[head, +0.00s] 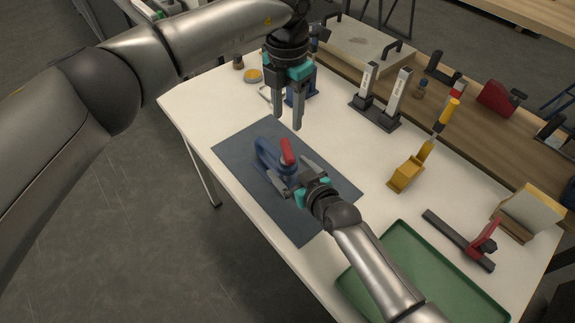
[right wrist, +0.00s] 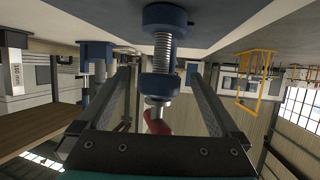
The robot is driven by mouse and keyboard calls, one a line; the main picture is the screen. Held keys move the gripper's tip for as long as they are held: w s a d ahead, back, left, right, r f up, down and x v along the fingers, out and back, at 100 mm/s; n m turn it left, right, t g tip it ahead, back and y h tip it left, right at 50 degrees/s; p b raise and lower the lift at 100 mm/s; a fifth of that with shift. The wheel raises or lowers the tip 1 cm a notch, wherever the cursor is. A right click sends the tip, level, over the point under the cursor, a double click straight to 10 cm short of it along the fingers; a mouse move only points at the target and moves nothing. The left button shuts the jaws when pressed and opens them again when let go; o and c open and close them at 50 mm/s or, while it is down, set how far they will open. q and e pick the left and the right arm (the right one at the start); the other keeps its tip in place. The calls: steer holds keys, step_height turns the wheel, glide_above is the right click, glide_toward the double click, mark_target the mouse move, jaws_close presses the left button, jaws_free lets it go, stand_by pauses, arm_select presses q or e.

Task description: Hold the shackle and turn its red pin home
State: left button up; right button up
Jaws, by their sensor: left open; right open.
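The blue shackle (head: 264,150) sits on the dark mat (head: 318,174). Its red pin (head: 287,151) shows beside it. In the right wrist view, the pin's silver thread (right wrist: 163,47) spans the gap between the shackle's two blue eyes (right wrist: 160,86). A short metal length shows between the nearer eye and the red head (right wrist: 157,123). My right gripper (head: 286,166) is open, with a finger on either side of the pin head and no clear contact. My left gripper (head: 288,126) is open and empty, pointing down above the mat, behind the shackle.
A green tray (head: 398,232) lies at the front right. A red-and-black clamp (head: 470,240), a yellow-handled tool (head: 408,174) and a black stand with upright blocks (head: 376,112) occupy the right and back. The white table (head: 215,120) is clear left of the mat.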

steer(key=shift+x, duration=0.85)
jaws_close()
stand_by(0.4)
